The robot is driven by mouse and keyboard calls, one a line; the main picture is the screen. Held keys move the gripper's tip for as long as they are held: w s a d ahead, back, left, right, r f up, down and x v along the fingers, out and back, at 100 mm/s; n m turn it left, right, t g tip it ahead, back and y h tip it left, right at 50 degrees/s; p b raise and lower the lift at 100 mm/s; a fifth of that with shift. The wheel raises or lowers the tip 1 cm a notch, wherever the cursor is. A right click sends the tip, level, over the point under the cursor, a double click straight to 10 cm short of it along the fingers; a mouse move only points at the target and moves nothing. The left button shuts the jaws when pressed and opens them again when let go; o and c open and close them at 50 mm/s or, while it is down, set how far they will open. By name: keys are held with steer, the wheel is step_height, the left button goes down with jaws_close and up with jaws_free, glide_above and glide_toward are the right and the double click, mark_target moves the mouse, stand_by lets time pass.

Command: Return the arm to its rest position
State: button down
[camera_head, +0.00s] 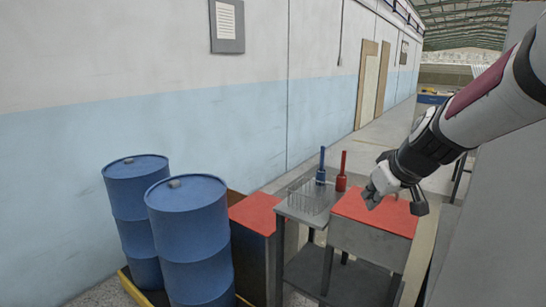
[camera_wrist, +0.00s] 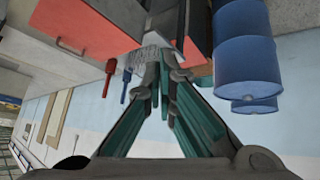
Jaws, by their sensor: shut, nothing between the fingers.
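My arm (camera_head: 480,105) reaches in from the right edge in the head view. My gripper (camera_head: 372,192) is at its end, above the red-topped grey box on the table. In the wrist view the two fingers of my gripper (camera_wrist: 164,92) come together and hold nothing. The fingertips look clear of the table.
A metal table (camera_head: 297,207) carries a wire rack, a blue-handled tool (camera_head: 321,168), a red-handled tool (camera_head: 342,172) and the grey box with red top (camera_head: 350,233). Blue barrels (camera_head: 190,240) and a red-topped cabinet (camera_head: 258,212) stand left. A wall (camera_head: 150,90) runs behind.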

steer(key=s+a+r+m+g+p, duration=0.1)
steer(key=s+m, duration=0.1)
steer(key=s, duration=1.4)
steer(key=s+a+r+m+g+h+p, duration=0.1)
steer(key=s+a+g, duration=0.1)
steer(key=s, duration=1.4)
steer(key=shift+s+r+m, duration=0.2)
steer(key=shift+s+m, duration=0.1)
steer(key=shift+m, duration=0.1)
